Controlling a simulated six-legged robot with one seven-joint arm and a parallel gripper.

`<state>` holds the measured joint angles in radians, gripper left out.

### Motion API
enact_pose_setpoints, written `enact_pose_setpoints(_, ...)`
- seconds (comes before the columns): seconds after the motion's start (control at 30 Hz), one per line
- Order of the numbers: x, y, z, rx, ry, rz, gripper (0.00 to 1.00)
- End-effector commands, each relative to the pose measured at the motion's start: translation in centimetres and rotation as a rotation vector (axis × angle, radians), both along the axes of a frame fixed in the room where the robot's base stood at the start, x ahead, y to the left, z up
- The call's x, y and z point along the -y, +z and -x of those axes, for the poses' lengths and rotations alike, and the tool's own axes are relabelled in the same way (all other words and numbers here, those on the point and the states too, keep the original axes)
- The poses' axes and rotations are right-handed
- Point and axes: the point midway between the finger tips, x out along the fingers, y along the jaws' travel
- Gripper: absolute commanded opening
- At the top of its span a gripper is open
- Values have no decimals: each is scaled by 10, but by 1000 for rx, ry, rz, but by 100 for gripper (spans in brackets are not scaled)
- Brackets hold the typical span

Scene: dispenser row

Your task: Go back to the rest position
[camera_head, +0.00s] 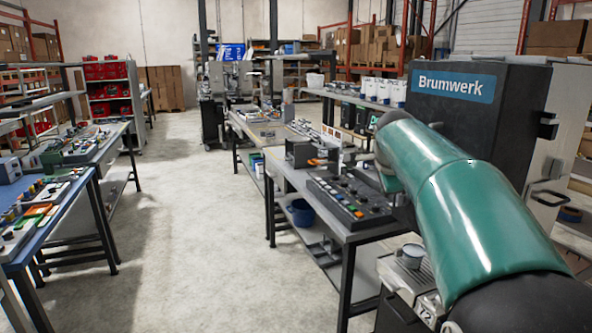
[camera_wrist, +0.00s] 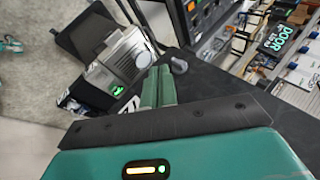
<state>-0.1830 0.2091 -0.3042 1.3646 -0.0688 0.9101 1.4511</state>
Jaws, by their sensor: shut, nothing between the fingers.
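My gripper (camera_wrist: 158,88) shows in the wrist view as two narrow green fingers side by side, shut with nothing between them. It is above a dark surface. A silver and black machine (camera_wrist: 125,55) with a lit green mark stands just left of the fingers, apart from them. In the head view my teal arm reaches from the lower right towards the workbench, and my gripper cannot be made out there. A silver unit (camera_head: 395,275) with a round cup-like part on top is below my arm.
A workbench (camera_head: 290,180) with a black button panel (camera_head: 350,203) runs along the right side. A dark Brumwerk cabinet (camera_head: 475,115) stands close behind my arm. A blue-topped table (camera_head: 60,210) is at the left. The floor aisle (camera_head: 190,230) between is clear.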

Motion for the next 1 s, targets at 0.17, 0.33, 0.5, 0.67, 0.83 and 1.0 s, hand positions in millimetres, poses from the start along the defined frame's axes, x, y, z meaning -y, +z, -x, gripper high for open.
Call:
enact_pose_setpoints(0.17, -6, -7, 78, -71, 245, 91, 0)
enact_pose_setpoints(0.33, -21, -25, 151, -123, 499, 204, 0)
enact_pose_setpoints(0.5, -39, -54, 225, -166, 758, 338, 0)
enact_pose_setpoints(0.67, -55, -92, 293, -203, 1001, 480, 0)
enact_pose_setpoints(0.83, -66, -134, 348, -242, 1207, 614, 0)
enact_pose_setpoints(1.0, -69, -154, 369, -262, 1298, 675, 0)
